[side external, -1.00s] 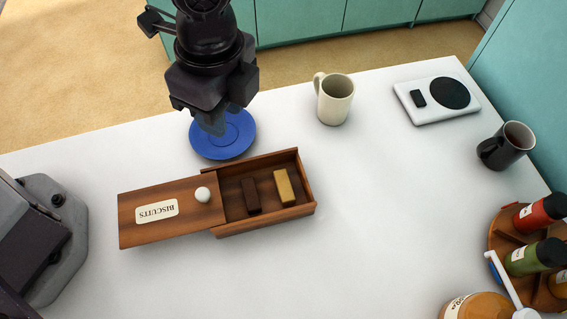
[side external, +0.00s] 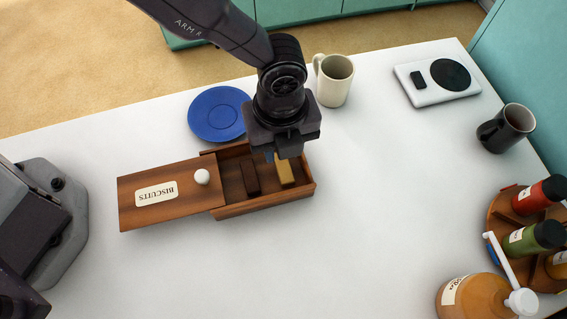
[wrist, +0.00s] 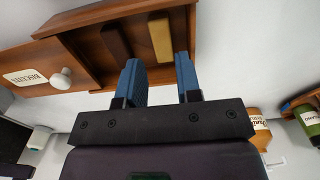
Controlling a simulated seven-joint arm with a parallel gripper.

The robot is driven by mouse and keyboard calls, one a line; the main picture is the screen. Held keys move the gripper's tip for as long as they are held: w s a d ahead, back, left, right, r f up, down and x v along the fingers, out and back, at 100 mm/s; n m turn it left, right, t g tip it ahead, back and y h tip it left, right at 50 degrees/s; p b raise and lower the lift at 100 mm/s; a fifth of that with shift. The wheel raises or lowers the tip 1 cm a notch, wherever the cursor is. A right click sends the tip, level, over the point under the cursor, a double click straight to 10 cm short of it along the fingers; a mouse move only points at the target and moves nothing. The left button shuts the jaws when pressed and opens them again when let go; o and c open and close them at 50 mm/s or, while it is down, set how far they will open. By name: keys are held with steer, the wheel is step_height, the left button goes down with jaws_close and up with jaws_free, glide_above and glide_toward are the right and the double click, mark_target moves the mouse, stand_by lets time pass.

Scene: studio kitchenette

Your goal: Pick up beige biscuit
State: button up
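The beige biscuit (side external: 285,175) lies in the open right part of a wooden biscuit box (side external: 262,208). It also shows in the wrist view (wrist: 160,38), beyond my fingertips. A dark brown biscuit (side external: 250,178) lies to its left in the same box. My gripper (side external: 279,157) is above the back right of the box, over the far end of the beige biscuit. In the wrist view its two blue fingers (wrist: 157,72) are apart with nothing between them. The finger tips are partly hidden in the side view.
The box's lid (side external: 150,203), with a white knob, is slid to the left. A blue saucer (side external: 217,113) and a cream mug (side external: 334,82) stand behind the box. A dark mug (side external: 506,128), a scale (side external: 437,90) and a spice rack (side external: 500,215) are at the right.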

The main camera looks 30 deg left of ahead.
mark_target(283, 164)
step_height(283, 164, down, 6)
steer(key=shift+d+r, duration=0.1)
steer(key=shift+d, duration=0.05)
stand_by(0.3)
steer(key=c, duration=0.6)
